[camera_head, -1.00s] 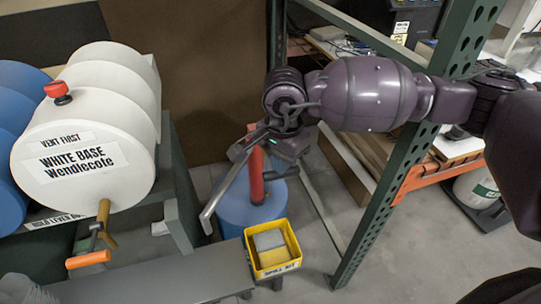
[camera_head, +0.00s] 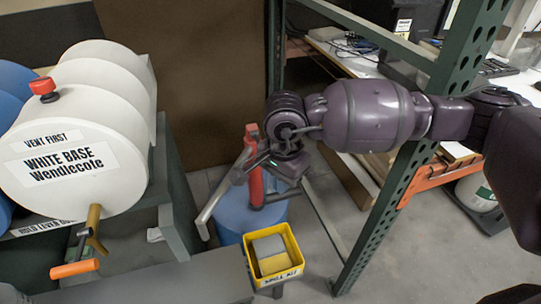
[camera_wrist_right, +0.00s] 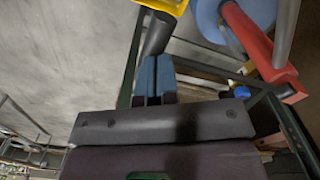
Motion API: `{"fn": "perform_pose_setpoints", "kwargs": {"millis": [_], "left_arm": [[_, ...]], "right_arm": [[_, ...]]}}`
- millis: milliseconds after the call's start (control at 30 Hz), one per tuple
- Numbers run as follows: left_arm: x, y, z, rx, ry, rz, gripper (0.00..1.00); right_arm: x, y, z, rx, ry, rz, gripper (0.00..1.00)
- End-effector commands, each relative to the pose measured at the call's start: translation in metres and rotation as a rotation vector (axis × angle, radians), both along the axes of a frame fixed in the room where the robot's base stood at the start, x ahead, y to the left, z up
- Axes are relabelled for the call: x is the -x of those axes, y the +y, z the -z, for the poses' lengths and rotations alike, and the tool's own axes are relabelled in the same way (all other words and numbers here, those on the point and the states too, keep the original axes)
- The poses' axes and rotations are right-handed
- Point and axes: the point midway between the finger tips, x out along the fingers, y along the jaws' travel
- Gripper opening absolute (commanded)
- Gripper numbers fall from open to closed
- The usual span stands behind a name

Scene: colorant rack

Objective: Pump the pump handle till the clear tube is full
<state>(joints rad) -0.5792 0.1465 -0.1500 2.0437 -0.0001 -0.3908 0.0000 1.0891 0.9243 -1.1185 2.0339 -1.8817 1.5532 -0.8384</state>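The red pump (camera_head: 254,165) stands upright on a blue drum (camera_head: 238,215); its red body also shows in the right wrist view (camera_wrist_right: 262,50). A pale grey tube (camera_head: 222,190) slopes from the pump's upper part down to the left; I cannot make out any fill in it. The dark pump handle (camera_head: 282,197) sticks out to the right of the red body. My right gripper (camera_head: 288,178) is over the handle's outer end. In the right wrist view its blue fingers (camera_wrist_right: 154,78) are close together, apparently on the dark handle (camera_wrist_right: 157,34). My left gripper is out of view.
A yellow bin (camera_head: 296,253) stands just in front of the drum. A green rack post (camera_head: 385,215) rises right of the pump. A white barrel (camera_head: 105,170) with an orange-handled tap (camera_head: 75,269) lies on a rack at left. A grey bench (camera_head: 170,285) runs along the front.

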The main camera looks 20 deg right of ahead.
Motion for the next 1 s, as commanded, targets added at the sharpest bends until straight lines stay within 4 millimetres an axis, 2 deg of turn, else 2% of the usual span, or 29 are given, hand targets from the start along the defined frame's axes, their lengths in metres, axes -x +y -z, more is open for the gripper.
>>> {"fn": "perform_pose_setpoints", "kwargs": {"millis": [233,700,1000], "left_arm": [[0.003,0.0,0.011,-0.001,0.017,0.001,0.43],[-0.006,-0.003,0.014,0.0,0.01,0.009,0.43],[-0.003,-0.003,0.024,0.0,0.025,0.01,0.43]], "right_arm": [[0.0,-0.001,0.017,0.001,0.003,0.001,0.0],[0.0,0.0,0.044,0.0,0.004,0.001,0.0],[0.001,0.0,0.061,0.001,0.005,0.0,0.0]]}}
